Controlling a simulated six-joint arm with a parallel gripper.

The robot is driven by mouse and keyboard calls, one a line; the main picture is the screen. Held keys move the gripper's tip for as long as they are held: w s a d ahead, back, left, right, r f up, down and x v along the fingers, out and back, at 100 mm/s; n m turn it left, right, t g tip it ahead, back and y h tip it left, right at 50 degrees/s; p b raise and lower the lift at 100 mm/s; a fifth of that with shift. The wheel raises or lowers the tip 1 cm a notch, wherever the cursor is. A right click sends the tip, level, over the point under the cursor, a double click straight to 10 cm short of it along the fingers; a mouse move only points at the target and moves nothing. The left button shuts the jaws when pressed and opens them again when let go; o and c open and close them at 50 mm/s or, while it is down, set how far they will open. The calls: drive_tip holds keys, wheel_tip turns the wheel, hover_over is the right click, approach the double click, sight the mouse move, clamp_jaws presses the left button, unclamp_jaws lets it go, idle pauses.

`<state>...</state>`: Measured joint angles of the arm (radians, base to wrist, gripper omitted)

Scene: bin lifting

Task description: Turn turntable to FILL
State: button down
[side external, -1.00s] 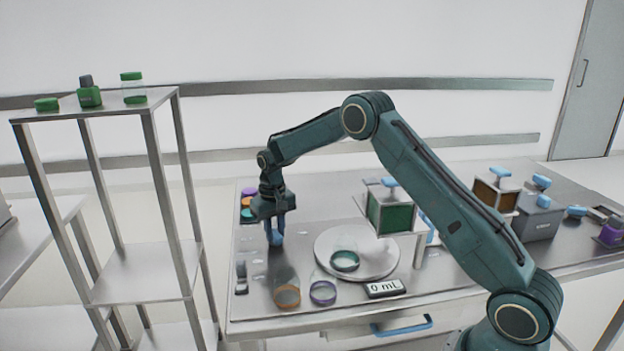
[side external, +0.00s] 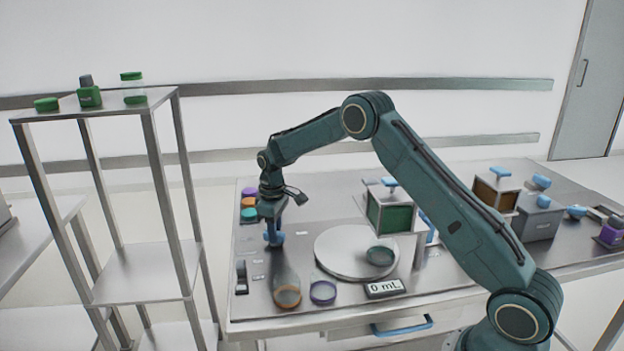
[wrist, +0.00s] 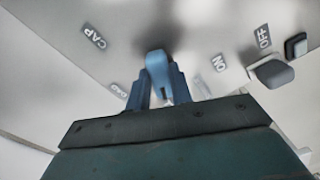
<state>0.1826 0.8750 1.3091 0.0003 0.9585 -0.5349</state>
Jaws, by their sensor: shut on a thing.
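My gripper (side external: 273,238) points down at the left part of the bench, its fingers shut on a blue knob. In the wrist view the blue knob (wrist: 157,66) sits between the fingertips (wrist: 158,88). A CAP label (wrist: 93,36) lies to its left, and a partly hidden label ending in "OAD" (wrist: 119,90) is nearer the gripper. No FILL label is readable. The round grey turntable (side external: 340,262) is right of the gripper in the side view. A clear jar with a green ring (side external: 380,256) stands on its right part, near the green-filled dispenser (side external: 390,213).
A switch (wrist: 271,72) with ON and OFF labels is right of the knob in the wrist view. Jars with an orange ring (side external: 287,297) and a purple ring (side external: 323,292) stand in front. A display (side external: 386,288) reads 0 mL. Coloured caps (side external: 249,203) lie behind the gripper.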

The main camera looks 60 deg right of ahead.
drive_tip(key=shift+w, duration=0.1)
idle(0.3)
drive_tip(key=c, duration=1.2)
unclamp_jaws()
drive_tip(key=shift+c, duration=0.2)
drive_tip(key=shift+r, duration=0.1)
wheel_tip(320, 180, up, 14)
